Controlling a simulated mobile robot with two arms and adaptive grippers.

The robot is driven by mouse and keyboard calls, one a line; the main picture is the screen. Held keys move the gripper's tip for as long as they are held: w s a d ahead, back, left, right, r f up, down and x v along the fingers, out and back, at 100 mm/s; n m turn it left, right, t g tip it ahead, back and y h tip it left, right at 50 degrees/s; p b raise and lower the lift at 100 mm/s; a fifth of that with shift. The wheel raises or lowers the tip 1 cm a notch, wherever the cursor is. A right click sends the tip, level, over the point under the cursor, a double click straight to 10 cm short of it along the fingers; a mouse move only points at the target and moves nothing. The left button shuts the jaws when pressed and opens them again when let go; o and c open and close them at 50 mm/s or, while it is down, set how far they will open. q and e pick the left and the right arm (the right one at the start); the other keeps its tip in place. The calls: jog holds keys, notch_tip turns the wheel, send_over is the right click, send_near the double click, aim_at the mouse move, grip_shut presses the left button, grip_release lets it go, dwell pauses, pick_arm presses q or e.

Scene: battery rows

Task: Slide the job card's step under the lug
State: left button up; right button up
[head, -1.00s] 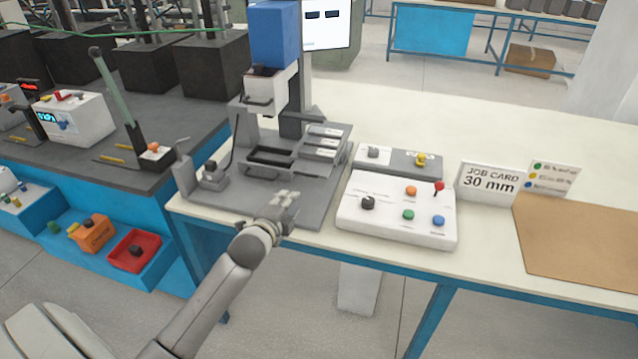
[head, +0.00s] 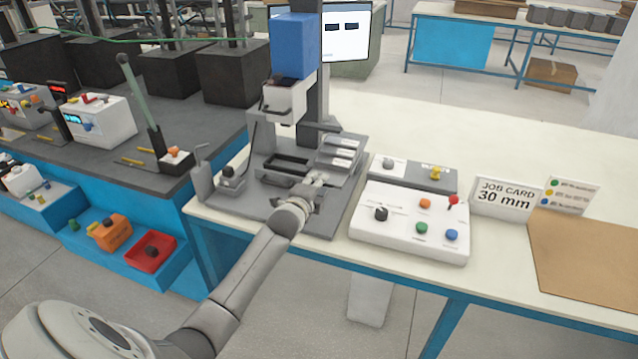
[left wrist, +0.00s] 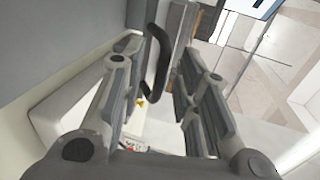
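The job card (head: 503,195) stands on the table and reads "JOB CARD 30 mm". The stepped block (head: 342,150) with pale labelled faces sits on the right side of the grey press fixture (head: 235,207); its labels are too small to read. The lug cannot be clearly made out below the press head. My left gripper (head: 318,180) is over the fixture's front right, just in front of the stepped block. In the left wrist view its fingers are open, with a dark curved handle (left wrist: 160,62) between their tips, apparently not gripped. My right gripper is out of view.
A white control box (head: 405,228) with coloured knobs stands right of the fixture, a grey switch strip (head: 415,175) behind it. A lever stand (head: 142,110) is on the left bench. A brown mat (head: 585,255) lies at right. The table behind the card is clear.

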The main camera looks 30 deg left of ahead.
pick_arm(q)
jog(key=shift+w+f, duration=0.1)
jog(key=shift+w, duration=0.45)
jog(key=shift+a, duration=0.1)
grip_shut()
